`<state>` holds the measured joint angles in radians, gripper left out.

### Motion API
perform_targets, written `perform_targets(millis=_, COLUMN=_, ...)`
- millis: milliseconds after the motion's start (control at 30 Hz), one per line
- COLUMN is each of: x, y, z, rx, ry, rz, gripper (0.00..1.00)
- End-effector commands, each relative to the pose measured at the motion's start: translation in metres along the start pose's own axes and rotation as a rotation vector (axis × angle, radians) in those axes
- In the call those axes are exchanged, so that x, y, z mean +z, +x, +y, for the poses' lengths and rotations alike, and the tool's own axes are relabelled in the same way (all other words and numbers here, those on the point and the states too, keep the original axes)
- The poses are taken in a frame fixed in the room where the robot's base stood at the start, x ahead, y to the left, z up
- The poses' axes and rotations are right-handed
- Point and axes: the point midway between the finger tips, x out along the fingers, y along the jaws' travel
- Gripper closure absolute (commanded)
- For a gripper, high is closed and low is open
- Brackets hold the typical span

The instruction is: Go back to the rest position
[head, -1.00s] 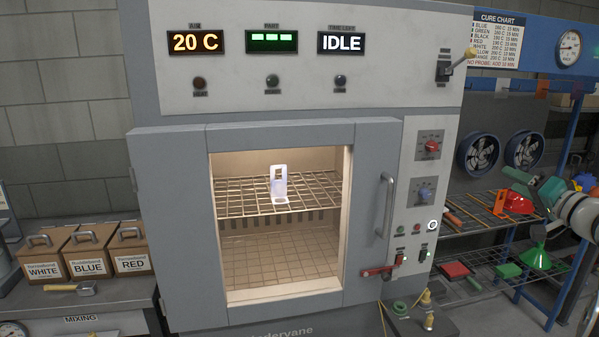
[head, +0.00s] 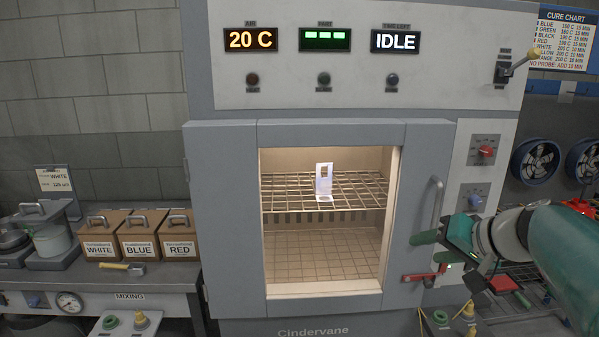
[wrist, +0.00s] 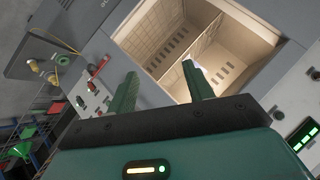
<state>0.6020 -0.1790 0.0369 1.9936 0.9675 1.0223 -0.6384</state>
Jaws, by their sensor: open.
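My gripper (head: 434,247) is at the right in the head view, in front of the oven's (head: 228,222) right side near the door handle (head: 436,205). Its two green fingers are apart, with nothing between them. The wrist view also shows my gripper (wrist: 158,88) open and empty, facing the oven window. A small white bracket-like part (head: 324,181) stands on the wire rack (head: 285,195) inside the lit oven. The oven displays read 20 C and IDLE. My arm hides part of the control panel.
A red lever (head: 420,276) is just below my gripper. At left, a bench marked MIXING (head: 165,299) holds boxes labelled WHITE (head: 104,246), BLUE (head: 140,246) and RED (head: 180,245).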

Motion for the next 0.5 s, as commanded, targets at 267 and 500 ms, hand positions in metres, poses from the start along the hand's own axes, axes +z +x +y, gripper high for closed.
perform_targets(millis=267, x=0.156, y=-0.001, z=-0.041, rx=0.248, ry=-0.196, rz=-0.243, gripper=0.48)
perform_targets(millis=500, x=0.233, y=-0.019, z=-0.027, rx=0.425, ry=-0.378, rz=-0.272, gripper=0.48)
